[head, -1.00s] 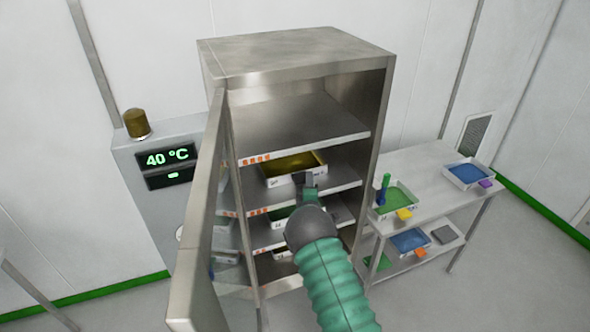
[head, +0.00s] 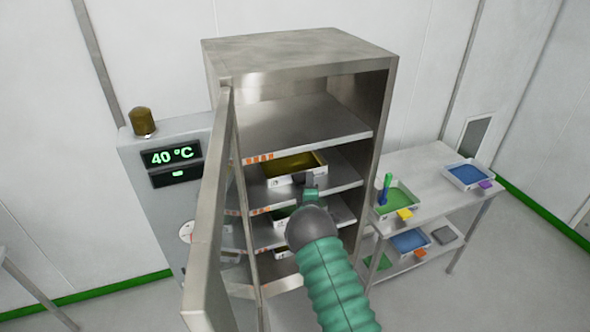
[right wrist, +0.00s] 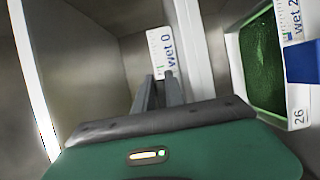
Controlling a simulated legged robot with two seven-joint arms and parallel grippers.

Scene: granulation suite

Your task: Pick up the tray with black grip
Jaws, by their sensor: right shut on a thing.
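A white tray with yellow-brown content (head: 281,181) sits on a middle shelf of the open steel cabinet. My right gripper (head: 311,180) is at the tray's front edge, its arm coming up from below. In the right wrist view its two dark fingers (right wrist: 159,92) are close together at a white front panel with a "wet 0" label (right wrist: 161,52). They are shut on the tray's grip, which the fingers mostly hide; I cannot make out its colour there. My left gripper is not in view.
The cabinet door (head: 212,225) stands open at the left. More trays sit on lower shelves; a green tray (right wrist: 264,65) with a blue grip shows in the wrist view. A side table (head: 440,173) at the right holds several trays. A display (head: 172,156) reads 40 °C.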

